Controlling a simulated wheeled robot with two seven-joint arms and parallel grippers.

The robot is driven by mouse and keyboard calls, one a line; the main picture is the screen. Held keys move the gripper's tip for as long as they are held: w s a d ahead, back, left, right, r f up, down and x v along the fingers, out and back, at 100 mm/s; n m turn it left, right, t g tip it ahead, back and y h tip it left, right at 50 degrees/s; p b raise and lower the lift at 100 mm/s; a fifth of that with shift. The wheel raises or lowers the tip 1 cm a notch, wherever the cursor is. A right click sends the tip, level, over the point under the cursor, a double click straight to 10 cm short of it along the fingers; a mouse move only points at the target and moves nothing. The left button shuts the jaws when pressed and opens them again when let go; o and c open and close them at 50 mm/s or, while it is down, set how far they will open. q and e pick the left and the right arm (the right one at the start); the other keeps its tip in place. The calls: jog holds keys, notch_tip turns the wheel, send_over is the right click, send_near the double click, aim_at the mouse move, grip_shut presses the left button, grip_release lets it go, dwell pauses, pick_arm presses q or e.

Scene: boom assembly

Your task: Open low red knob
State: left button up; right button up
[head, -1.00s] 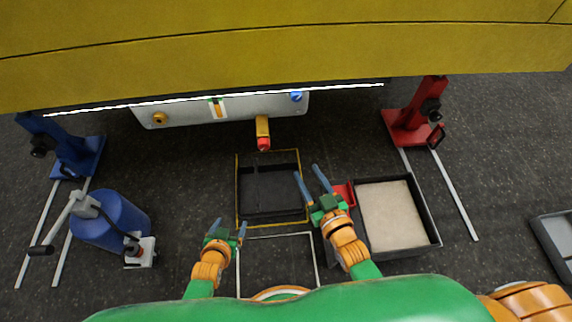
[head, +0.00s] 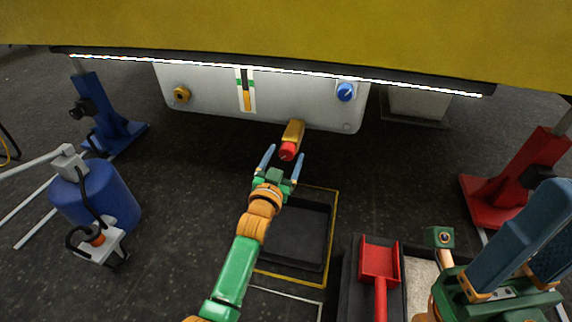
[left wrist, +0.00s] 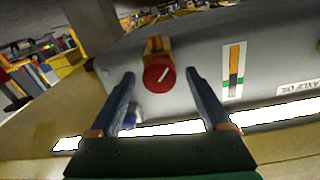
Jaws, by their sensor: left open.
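The low red knob (head: 288,151) sits on the end of a yellow fitting (head: 294,133) under the grey panel (head: 215,95). In the left wrist view the red knob (left wrist: 159,74) shows face on with a white line mark. My left gripper (head: 283,166) is open just below the knob in the head view. In the left wrist view its fingers (left wrist: 165,100) stand either side of the knob with gaps, and I cannot tell the remaining depth. My right gripper (head: 515,255) is large and close at the lower right, its fingertips partly out of frame.
A blue knob (head: 346,92) and a yellow plug (head: 181,95) are on the panel, with a gauge strip (head: 246,90) between. A black tray (head: 298,240) lies below. A red scoop (head: 379,265), a blue drum (head: 95,200) and a red stand (head: 500,195) are around.

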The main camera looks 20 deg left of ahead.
pick_arm(q)
jog(key=shift+w, duration=0.1)
grip_shut()
